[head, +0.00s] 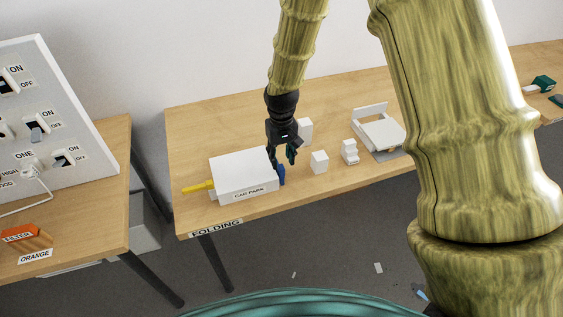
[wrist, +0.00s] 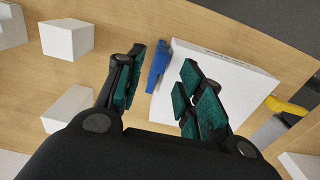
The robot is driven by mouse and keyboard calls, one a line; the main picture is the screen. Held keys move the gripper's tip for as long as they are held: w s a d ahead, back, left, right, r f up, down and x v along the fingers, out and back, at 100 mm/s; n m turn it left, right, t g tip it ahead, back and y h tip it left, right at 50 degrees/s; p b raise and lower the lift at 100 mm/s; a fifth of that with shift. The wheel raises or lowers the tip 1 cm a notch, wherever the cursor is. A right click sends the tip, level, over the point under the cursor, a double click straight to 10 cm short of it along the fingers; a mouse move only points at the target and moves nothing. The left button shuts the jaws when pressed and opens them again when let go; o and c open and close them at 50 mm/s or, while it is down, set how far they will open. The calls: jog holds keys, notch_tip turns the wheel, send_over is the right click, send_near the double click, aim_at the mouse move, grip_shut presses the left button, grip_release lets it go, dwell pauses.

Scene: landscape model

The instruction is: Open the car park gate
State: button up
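The car park is a white box (head: 240,172) with a "CAR PARK" label on its front, on the middle table. A blue upright piece (head: 281,175) stands at its right end, and a yellow bar (head: 197,187) sticks out at its left end. I cannot tell which of these is the gate. My gripper (head: 285,158) is low at the box's right end, pointing down. In the wrist view my gripper (wrist: 165,88) is open, with the blue piece (wrist: 159,64) showing between its fingers. The right finger overlaps the white box (wrist: 215,82) in that view; contact is unclear.
White blocks (head: 319,162) and a small stepped white piece (head: 349,151) stand to the right of the box. A white tray-like model (head: 379,130) is farther right. A switch panel (head: 55,115) stands on the left table. The "FOLDING" table's front edge is close.

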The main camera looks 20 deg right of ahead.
aim_at(281, 166)
jog(key=shift+f+p, duration=0.4)
jog(key=shift+f, duration=1.5)
grip_shut()
